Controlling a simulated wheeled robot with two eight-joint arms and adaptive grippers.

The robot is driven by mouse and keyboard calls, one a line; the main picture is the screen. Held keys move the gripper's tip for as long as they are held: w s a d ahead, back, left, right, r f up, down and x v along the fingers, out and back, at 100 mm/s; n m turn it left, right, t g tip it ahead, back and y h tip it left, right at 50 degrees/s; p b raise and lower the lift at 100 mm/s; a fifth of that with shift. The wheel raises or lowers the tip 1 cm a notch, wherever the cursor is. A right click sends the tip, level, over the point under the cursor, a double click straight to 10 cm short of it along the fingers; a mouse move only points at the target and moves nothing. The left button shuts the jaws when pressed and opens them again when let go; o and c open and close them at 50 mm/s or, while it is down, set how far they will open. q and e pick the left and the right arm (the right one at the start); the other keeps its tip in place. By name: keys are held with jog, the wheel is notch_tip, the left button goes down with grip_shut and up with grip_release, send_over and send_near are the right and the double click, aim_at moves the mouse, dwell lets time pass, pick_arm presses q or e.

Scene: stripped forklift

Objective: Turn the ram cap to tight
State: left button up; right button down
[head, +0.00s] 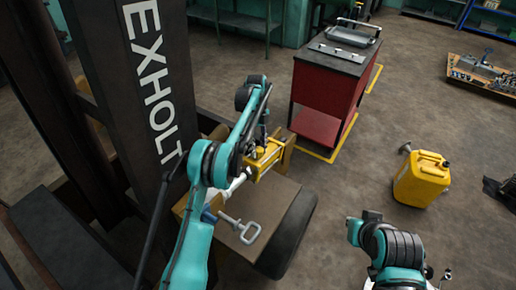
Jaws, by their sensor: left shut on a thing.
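A yellow ram (268,157) lies across the forklift's front, with a pale rod (236,185) running out of it toward the lower left. My left arm comes in from the left, bends up and over, and reaches down to the ram. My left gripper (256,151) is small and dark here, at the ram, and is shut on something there. That looks like the ram cap, though the cap is mostly hidden by the gripper and wrist, and its tightness cannot be seen. My right arm shows at the lower right; its gripper cannot be made out.
The dark mast marked EXHOLT (155,70) stands close on the left. A grey looped pin (240,228) lies on the brown plate (270,205). A red cart (322,85) stands behind, a yellow can (421,180) on the right. Floor between them is clear.

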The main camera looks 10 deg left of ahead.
aim_at(258, 149)
pick_arm(q)
jog(key=shift+m, duration=0.6)
jog(key=o, duration=1.2)
jog(key=shift+c, duration=0.2)
notch_tip(258, 149, up, 10)
